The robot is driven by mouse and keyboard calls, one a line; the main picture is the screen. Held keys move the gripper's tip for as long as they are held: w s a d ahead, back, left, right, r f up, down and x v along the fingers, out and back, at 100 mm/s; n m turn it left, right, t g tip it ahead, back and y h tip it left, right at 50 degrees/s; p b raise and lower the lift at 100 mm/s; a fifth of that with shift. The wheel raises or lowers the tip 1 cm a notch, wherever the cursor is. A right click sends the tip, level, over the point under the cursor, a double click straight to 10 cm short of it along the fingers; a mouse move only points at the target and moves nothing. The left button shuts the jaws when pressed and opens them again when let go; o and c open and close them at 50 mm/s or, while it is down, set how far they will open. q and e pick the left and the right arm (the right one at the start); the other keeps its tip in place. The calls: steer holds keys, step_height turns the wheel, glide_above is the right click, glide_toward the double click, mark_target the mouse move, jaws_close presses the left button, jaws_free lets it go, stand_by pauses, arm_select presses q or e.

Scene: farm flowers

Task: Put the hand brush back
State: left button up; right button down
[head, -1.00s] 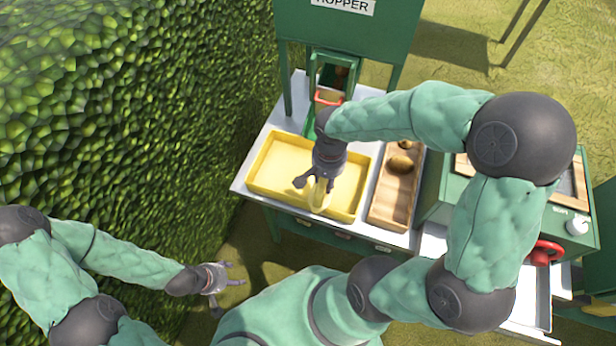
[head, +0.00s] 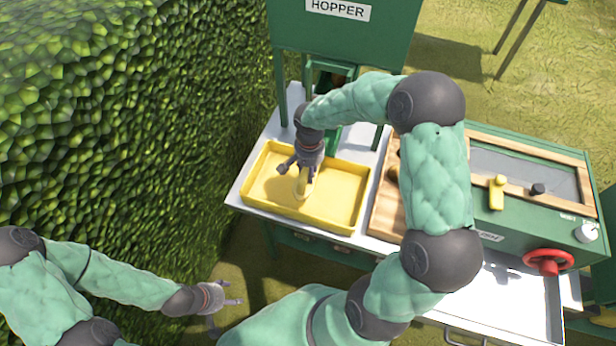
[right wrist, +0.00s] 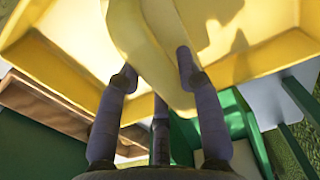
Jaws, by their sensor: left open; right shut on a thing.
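My right gripper (head: 298,172) is over the yellow tray (head: 350,223) on the grey bench. It is shut on a smooth yellow piece, which I take to be the hand brush (head: 305,188). In the right wrist view, the brush (right wrist: 150,45) runs between the fingers, over the similarly yellow tray (right wrist: 60,32). No bristles can be made out, and I cannot tell whether the brush touches the tray floor. My left gripper (head: 228,301) is open and empty, low at the lower left, away from the bench.
A green hopper (head: 390,30) stands behind the tray. A wooden tray (head: 384,212) is to the right, partly hidden by my right arm. Further right is a green machine (head: 515,222) with a red handwheel (head: 548,262). A tall hedge (head: 120,120) borders the left.

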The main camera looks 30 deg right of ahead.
steer(key=shift+w+f, duration=0.35)
steer(key=shift+w+d+f+b, duration=0.15)
steer(key=shift+f+b, duration=0.4)
steer(key=shift+f, duration=1.2)
steer(key=shift+f, duration=0.15)
steer(key=c, duration=0.8)
jaws_free()
steer(key=shift+c, duration=0.2)
